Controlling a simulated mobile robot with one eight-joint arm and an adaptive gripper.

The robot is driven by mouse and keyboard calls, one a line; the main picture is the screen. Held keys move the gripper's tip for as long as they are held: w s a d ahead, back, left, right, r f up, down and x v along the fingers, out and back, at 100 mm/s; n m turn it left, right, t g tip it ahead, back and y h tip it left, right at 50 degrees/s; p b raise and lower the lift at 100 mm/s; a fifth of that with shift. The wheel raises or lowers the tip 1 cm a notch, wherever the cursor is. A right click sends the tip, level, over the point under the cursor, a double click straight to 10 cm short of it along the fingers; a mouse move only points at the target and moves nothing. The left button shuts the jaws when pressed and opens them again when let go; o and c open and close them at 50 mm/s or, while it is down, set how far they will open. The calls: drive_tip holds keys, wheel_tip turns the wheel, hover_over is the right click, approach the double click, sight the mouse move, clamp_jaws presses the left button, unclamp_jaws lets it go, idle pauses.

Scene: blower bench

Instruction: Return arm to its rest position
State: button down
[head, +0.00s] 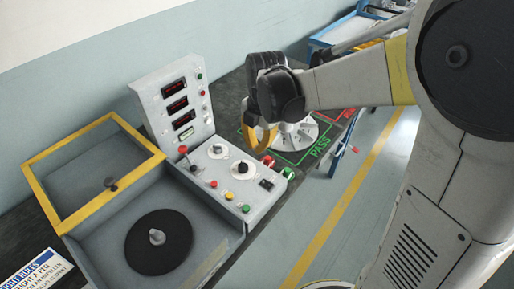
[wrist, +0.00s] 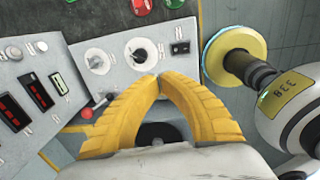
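My arm reaches in from the right in the head view. My gripper (head: 262,146) hangs over the bench beside the far right end of the control panel (head: 232,168). In the wrist view my gripper's yellow fingers (wrist: 160,80) meet at their tips, with nothing seen between the tips. The control panel, with its knobs and buttons, also lies beyond the fingers in the wrist view (wrist: 118,64). A white finned impeller (head: 300,133) is partly hidden behind my gripper in the head view; whether they touch cannot be told.
The blower box has a raised yellow-framed lid (head: 45,152) and a black disc with a peg (head: 158,243). An upright display panel (head: 178,105) stands behind the controls. A green-outlined PASS area (head: 320,146) is marked on the bench. Blue carts (head: 345,30) stand at the back.

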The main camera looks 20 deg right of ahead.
idle(0.4)
drive_tip(key=s+d+r+m+t+b, duration=0.1)
drive_tip(key=s+d+r+m+t, duration=0.1)
drive_tip(key=s+m, duration=0.5)
drive_tip(key=s+d+r+m+t+b, duration=0.2)
drive_tip(key=s+m, duration=0.6)
drive_tip(key=m, duration=1)
drive_tip(key=shift+d+r+t+h, duration=0.45)
drive_tip(key=shift+r+t, duration=0.25)
drive_tip(key=shift+t, duration=0.3)
